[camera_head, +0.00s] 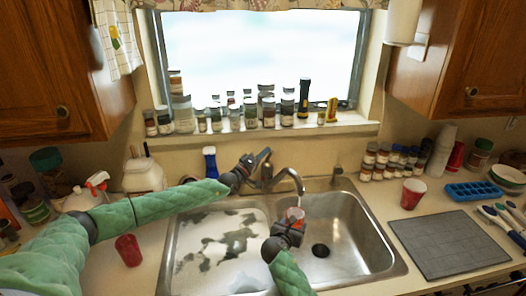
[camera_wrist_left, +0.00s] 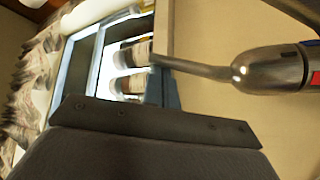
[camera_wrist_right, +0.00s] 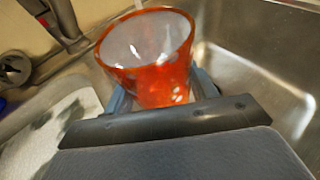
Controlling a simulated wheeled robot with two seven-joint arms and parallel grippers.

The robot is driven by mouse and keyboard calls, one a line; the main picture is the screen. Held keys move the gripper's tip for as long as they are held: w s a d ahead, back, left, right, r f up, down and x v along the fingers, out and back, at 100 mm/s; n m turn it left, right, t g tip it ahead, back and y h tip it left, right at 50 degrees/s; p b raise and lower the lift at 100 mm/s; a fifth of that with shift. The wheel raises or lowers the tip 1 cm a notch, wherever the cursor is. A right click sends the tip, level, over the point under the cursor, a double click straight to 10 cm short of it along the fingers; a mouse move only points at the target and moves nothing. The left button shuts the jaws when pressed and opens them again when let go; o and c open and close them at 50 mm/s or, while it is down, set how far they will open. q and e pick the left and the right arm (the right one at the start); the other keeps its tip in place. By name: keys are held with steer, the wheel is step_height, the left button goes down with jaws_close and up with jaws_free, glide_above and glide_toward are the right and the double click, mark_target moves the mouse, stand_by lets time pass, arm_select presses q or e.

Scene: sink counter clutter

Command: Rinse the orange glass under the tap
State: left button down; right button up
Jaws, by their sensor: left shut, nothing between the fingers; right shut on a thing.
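The orange glass (camera_head: 295,214) is upright in my right gripper (camera_head: 288,228), over the right basin and below the tap spout. In the right wrist view the glass (camera_wrist_right: 152,78) has its open mouth up, between the fingers (camera_wrist_right: 160,92). A pale streak at its far rim looks like running water. The tap (camera_head: 267,180) stands behind the basins; its metal lever (camera_wrist_left: 195,68) and body with red and blue marks show in the left wrist view. My left gripper (camera_head: 262,156) is shut and empty beside the lever; I cannot tell whether they touch.
The sink's left basin (camera_head: 182,262) holds a pale, dark-patched surface. A red cup (camera_head: 128,250) stands on the left counter. A red cup (camera_head: 413,193), blue tray (camera_head: 472,191) and grey mat (camera_head: 448,245) are on the right. Bottles line the windowsill.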

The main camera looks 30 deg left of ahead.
arm_select(q)
steer(key=shift+s+d, duration=0.15)
steer(key=shift+f, duration=0.1)
steer(key=v, duration=1)
stand_by(0.3)
steer(key=shift+f, duration=0.15)
arm_select(e)
steer(key=shift+r, duration=0.15)
stand_by(0.5)
